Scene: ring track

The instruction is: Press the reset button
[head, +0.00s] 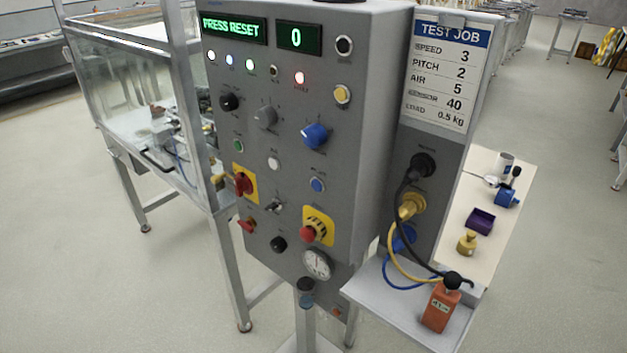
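The grey control panel (365,160) stands upright in the middle of the head view. Its green display (234,27) reads "PRESS RESET", and a second display (299,38) reads 0. Several buttons are on the face: a green button (238,145), a white button (274,163), a blue button (317,185), a yellow button (342,94) and a black button (344,45). Their small labels are too blurred to tell which is the reset button. A red mushroom button (307,233) sits on a yellow plate at the lower right. Neither gripper is in view.
Knobs, including a large blue knob (315,135), and a red rotary switch (243,183) stick out from the panel. A gauge (317,263) is below. A glass-walled bench (130,85) stands left.

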